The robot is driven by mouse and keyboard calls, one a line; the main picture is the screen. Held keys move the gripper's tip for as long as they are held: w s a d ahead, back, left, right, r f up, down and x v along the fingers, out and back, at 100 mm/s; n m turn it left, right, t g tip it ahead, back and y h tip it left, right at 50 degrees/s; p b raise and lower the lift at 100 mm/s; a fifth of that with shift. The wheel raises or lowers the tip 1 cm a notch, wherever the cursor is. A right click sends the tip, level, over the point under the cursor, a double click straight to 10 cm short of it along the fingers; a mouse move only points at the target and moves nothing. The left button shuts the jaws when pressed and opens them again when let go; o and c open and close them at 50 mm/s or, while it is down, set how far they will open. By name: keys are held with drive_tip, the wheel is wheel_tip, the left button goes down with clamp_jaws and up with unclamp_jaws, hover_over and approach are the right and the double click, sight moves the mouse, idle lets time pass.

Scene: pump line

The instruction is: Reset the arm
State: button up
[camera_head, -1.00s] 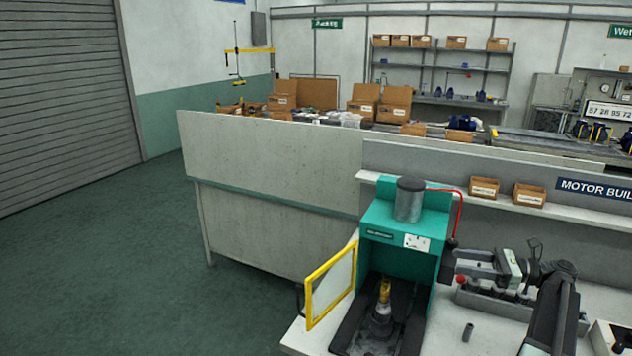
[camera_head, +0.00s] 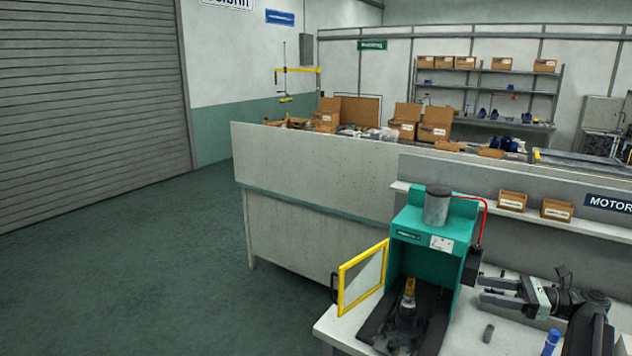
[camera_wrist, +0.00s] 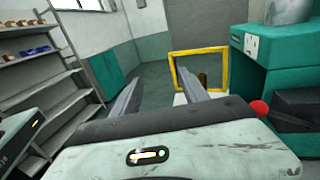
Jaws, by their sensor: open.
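My gripper (camera_head: 486,290) is at the right of the head view, just right of the green press machine (camera_head: 436,240). Its two fingers are apart with nothing between them. In the wrist view the gripper (camera_wrist: 165,88) points toward the open floor and the wall, with its fingers spread. The green machine (camera_wrist: 277,70) stands at the right of that view. Its yellow-framed door (camera_head: 362,277) is swung open, and a dark part with a yellow top (camera_head: 408,300) stands inside the machine.
Two small cardboard bins (camera_head: 512,200) sit on the ledge behind. A red knob (camera_wrist: 259,107) is close to my gripper in the wrist view. The floor at left is clear.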

drive_tip(key=w+a+f+n+g+h, duration=0.15)
drive_tip(key=a+f+g, duration=0.25)
drive_tip(key=a, duration=1.1)
drive_tip(key=a+f+n+g+h, duration=0.1)
drive_tip(key=a+f+n+g, duration=0.2)
drive_tip(key=a, duration=1.1)
drive_tip(key=s+a+f+n+g+h, duration=0.2)
drive_tip(key=s+a+f+n+h, duration=0.3)
drive_tip(key=a+f, duration=0.4)
drive_tip(key=s+f+n+h, duration=0.4)
drive_tip(key=f+n+h, duration=0.1)
drive_tip(key=d+f+n+t+h, duration=0.2)
drive_tip(key=d+n+h, duration=0.2)
drive_tip(key=d+n, duration=0.4)
drive_tip(key=shift+w+d+f+t, duration=0.3)
drive_tip(key=shift+w+d, duration=0.15)
drive_tip(key=shift+d, duration=0.35)
